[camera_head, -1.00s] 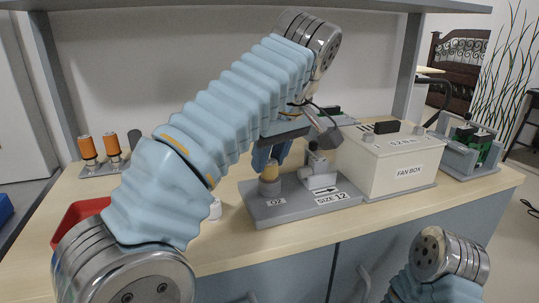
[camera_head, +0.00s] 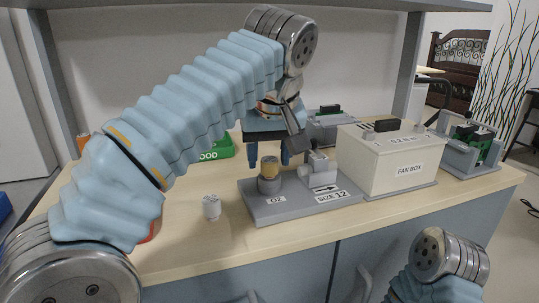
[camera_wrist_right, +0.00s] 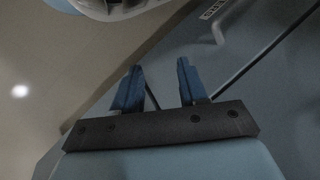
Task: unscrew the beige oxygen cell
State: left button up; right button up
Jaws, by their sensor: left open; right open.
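My left gripper (camera_head: 269,157) is open and points down. Its two blue fingers show to either side of the cell's top in the head view and look to be behind or just above it; I cannot tell whether they touch it. My right gripper (camera_wrist_right: 158,70) is open and empty in the right wrist view, away from the block.
A small white cylinder (camera_head: 211,207) stands on the worktop left of the block. A green tray (camera_head: 222,150) is behind my left arm, and a red edge (camera_head: 148,234) shows beneath it. The cream fan box (camera_head: 390,160) stands to the right. Front worktop is clear.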

pick_arm(q)
jog(key=shift+a+r+m+h, duration=0.15)
jog(key=shift+m+h, duration=0.35)
jog(key=shift+m, duration=0.6)
jog(key=shift+d+m+h, duration=0.2)
jog(key=shift+m+h, duration=0.1)
jog(key=shift+m, duration=0.7)
jog(key=shift+a+m+g+h, duration=0.1)
jog(key=shift+m+g+h, duration=0.25)
jog(key=shift+m, duration=0.75)
jog(key=m, duration=0.2)
jog(key=m+h, duration=0.1)
jog(key=shift+w+m+g+h, duration=0.1)
jog(key=shift+m+g+h, duration=0.15)
jog(key=shift+m, duration=0.15)
jog(key=m, duration=0.3)
jog(key=shift+g+h, duration=0.4)
jog(key=shift+c, duration=0.2)
